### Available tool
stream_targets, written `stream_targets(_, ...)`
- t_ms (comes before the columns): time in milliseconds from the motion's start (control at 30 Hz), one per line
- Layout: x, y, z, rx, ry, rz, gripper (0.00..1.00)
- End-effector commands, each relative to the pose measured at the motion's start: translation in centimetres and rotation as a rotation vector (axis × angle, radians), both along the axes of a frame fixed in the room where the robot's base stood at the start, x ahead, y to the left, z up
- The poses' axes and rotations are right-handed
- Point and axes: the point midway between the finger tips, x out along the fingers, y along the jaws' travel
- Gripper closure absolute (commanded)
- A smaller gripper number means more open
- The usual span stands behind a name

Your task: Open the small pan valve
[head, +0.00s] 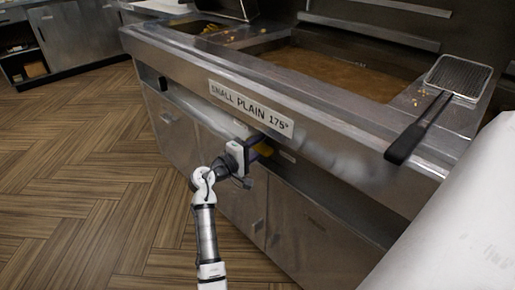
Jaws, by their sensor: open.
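My gripper is open. I cannot tell whether its fingers lie around the yellow part or touch it. The rest of the valve is hidden behind my gripper and the panel edge.
A pan of brown oil (320,72) is set in the range top. A wire skimmer (459,76) lies at the right, its black handle (416,130) jutting over the front edge. Cabinet doors (232,185) are below. A white surface (460,220) fills the lower right. Wooden floor (90,190) is clear at left.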

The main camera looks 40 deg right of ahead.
Motion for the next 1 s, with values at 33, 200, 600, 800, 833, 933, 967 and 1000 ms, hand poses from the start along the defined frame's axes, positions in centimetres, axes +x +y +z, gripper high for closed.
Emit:
stream_targets(33,0.0,-0.01,0.01,0.0,0.0,0.0,0.58)
stream_targets(200,-0.01,0.01,0.0,0.0,0.0,0.0,0.66)
stream_targets(600,-0.01,0.04,-0.03,0.0,-0.003,0.0,1.0)
stream_targets(800,0.0,0.04,-0.18,0.003,-0.043,0.0,1.0)
stream_targets(833,0.0,0.04,-0.21,0.004,-0.055,0.0,1.0)
stream_targets(933,-0.02,0.03,-0.32,0.008,-0.108,-0.001,1.0)
stream_targets(967,-0.03,0.03,-0.35,0.009,-0.128,-0.001,1.0)
stream_targets(1000,-0.04,0.04,-0.39,0.011,-0.156,-0.001,1.0)
